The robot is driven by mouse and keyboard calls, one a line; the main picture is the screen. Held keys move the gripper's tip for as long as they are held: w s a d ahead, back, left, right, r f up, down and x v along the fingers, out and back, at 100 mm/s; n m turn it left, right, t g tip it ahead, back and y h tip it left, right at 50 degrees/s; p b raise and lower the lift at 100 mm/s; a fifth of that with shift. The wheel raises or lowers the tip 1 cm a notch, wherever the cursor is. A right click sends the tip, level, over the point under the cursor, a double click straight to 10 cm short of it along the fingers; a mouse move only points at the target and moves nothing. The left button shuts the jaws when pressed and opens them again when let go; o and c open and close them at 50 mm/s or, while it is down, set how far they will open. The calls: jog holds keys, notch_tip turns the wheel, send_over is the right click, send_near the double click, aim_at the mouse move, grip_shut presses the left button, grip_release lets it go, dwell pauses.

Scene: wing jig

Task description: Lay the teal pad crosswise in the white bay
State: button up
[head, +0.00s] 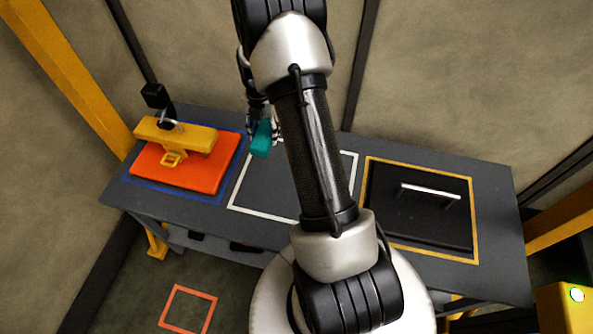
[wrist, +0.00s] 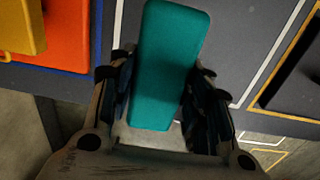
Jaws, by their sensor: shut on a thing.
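The teal pad (head: 262,139) is a small oblong block. My gripper (wrist: 160,95) is shut on it, with one finger on each long side in the wrist view, where the pad (wrist: 172,55) points away from the palm. In the head view my gripper and the pad are above the table near the upper left of the white bay (head: 262,214), a white outline on the dark tabletop. My arm hides much of the bay's middle and right. A white line (wrist: 262,65) also shows right of the pad in the wrist view. The pad's height above the table is hard to tell.
Left of the white bay, an orange block (head: 150,178) with a yellow clamp-like piece (head: 190,136) on it lies in a blue outline. At right, a black panel with a pale handle (head: 430,192) lies in a yellow outline (head: 420,253). The bay's visible floor looks empty.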

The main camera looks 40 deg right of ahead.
aim_at(270, 174)
notch_tip(270, 174, down, 19)
jog(key=b, duration=0.4)
jog(key=shift+a+f, duration=0.1)
jog(key=shift+f, duration=0.1)
jog(key=shift+f+b, duration=0.15)
jog(key=shift+b, duration=0.25)
jog(key=o, duration=1)
jog(key=shift+o, duration=0.2)
